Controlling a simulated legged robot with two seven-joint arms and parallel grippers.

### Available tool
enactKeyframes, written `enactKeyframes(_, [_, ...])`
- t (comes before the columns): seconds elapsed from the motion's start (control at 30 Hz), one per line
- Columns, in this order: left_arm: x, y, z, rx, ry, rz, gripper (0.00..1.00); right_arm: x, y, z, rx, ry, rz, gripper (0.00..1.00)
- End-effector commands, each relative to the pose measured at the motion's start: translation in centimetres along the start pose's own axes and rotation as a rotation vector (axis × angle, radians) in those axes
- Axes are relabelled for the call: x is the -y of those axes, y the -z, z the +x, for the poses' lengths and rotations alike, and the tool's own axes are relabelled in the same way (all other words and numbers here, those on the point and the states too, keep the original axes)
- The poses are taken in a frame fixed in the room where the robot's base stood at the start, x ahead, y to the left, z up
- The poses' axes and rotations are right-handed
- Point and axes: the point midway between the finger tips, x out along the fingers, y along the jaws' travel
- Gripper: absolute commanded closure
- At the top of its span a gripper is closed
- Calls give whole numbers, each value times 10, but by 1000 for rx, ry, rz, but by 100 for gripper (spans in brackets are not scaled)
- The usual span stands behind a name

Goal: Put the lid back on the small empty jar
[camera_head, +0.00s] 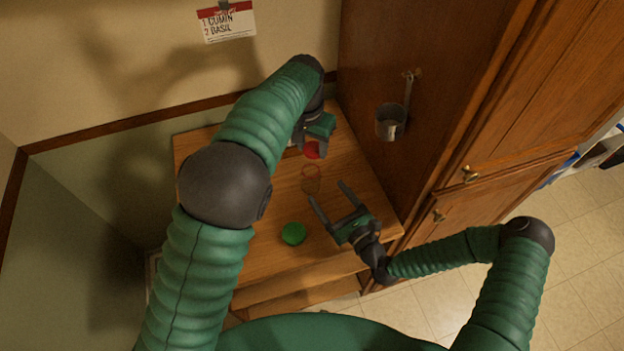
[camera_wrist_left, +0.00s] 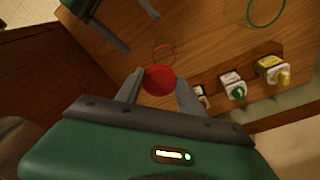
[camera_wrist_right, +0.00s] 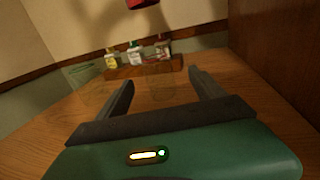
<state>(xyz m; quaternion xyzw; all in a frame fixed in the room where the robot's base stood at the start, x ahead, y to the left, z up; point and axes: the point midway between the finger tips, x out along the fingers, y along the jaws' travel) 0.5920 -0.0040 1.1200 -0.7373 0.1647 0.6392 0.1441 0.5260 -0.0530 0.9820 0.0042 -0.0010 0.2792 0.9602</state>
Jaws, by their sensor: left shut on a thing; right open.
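My left gripper (camera_head: 311,147) is shut on the red lid (camera_head: 312,152), held above the counter. The lid also shows between the fingers in the left wrist view (camera_wrist_left: 159,80). The small clear jar with a red rim (camera_head: 311,180) stands on the counter, and its rim shows just beyond the lid in the left wrist view (camera_wrist_left: 165,52). The lid is apart from the jar. My right gripper (camera_head: 327,192) is open, its fingers pointing toward the jar. In the right wrist view the faint jar glass (camera_wrist_right: 162,92) appears between or just beyond the fingertips; I cannot tell which.
A green lid (camera_head: 293,233) lies near the counter's front. A clear jar with a green rim (camera_wrist_left: 265,10) stands to one side. Several capped bottles stand in a wooden rack (camera_wrist_right: 122,73) at the back. A metal cup (camera_head: 390,122) hangs on the cabinet side at right.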

Motion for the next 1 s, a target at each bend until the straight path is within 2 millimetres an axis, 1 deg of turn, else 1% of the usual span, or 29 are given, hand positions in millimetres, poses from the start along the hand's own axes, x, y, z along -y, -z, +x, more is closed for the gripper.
enactKeyframes(0.17, [2, -1, 0, -1, -1, -1, 92, -2, 0, 15, -2, -3, -4, 22])
enactKeyframes(0.5, [0, 0, 0, 0, 0, -1, 92, -1, 0, 80, 1, -3, -3, 22])
enactKeyframes(0.6, [0, 0, 0, 0, 0, -1, 92, -1, 0, 98, 0, -2, -2, 22])
enactKeyframes(0.7, [0, 0, 0, -1, 0, 0, 92, -1, 0, 110, 0, -2, -2, 22])
enactKeyframes(0.83, [0, 0, 0, -1, 0, -1, 92, -1, 0, 118, 0, -2, -1, 22])
enactKeyframes(1.0, [0, 0, 0, -1, 0, -1, 92, -1, 0, 120, -1, -1, -1, 22])
